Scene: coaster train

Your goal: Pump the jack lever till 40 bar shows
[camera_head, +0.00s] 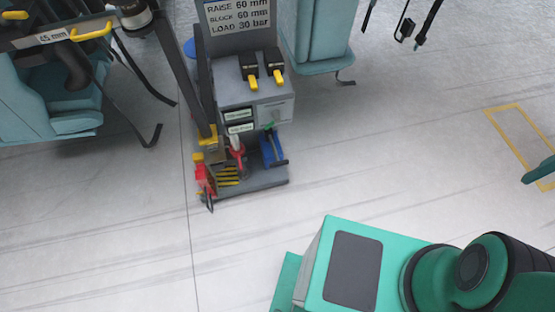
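A grey service cart (265,184) stands at the upper middle. Its sign (238,17) reads RAISE 60 mm, BLOCK 60 mm, LOAD 30 bar. On its low deck are a small red item (204,180) at the left and a red item with a pale upright part (237,155) beside it. A long dark bar (183,75) slants down to a yellow piece at the cart's left side. I cannot tell which of these is the jack lever, and no pressure reading is legible. My gripper is not in view.
A blue item (272,149) sits on the deck's right. Two black-and-yellow tools (250,70) lie on the cart's top. Teal seats (318,38) hang on both sides, with dangling straps. Open floor lies right of the cart, with a yellow floor outline (511,125).

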